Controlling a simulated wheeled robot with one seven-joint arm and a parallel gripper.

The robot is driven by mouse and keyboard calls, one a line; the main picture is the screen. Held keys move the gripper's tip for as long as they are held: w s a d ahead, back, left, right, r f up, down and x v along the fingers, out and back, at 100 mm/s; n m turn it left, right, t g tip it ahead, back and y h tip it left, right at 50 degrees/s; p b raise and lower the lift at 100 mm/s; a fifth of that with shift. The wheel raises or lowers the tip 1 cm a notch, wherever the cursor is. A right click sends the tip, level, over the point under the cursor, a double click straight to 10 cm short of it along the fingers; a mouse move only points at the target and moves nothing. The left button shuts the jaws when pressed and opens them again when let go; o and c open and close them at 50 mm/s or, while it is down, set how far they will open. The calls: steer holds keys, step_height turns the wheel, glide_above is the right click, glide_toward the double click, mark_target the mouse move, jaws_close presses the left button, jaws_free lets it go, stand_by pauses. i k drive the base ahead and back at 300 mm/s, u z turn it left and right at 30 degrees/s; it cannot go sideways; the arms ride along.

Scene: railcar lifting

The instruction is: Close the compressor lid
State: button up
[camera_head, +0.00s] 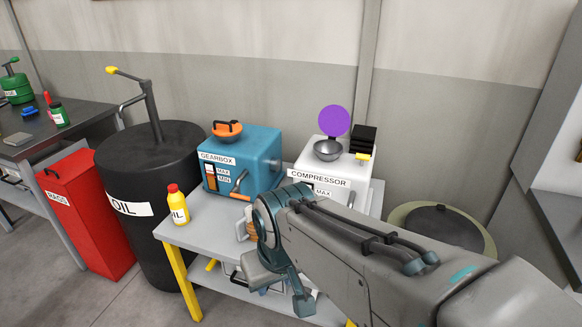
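The compressor (311,188) is a white box on the grey table, labelled COMPRESSOR, with a MAX mark below the label. A round purple disc (333,121), apparently its lid, stands raised and upright behind a grey metal bowl-shaped opening (327,151) on top. The lid is open. My arm reaches in from the lower right and covers the compressor's lower front. The end of my arm is in front of the table, left of and below the compressor, apart from the lid. My gripper's fingers are mostly hidden by my wrist, so I cannot tell their state.
A blue gearbox (262,152) with an orange-handled cap stands left of the compressor. A yellow bottle (178,205) stands on the table's (190,236) front left. A black stacked block (363,140) sits at the compressor's right. A black oil drum (150,240) stands further left.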

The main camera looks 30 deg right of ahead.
mark_target(333, 121)
steer(key=u, duration=0.8)
steer(key=i, duration=0.8)
steer(key=z, duration=1.9)
steer(key=k, duration=0.5)
steer(key=u, duration=1)
steer(key=i, duration=0.9)
steer(key=z, duration=0.45)
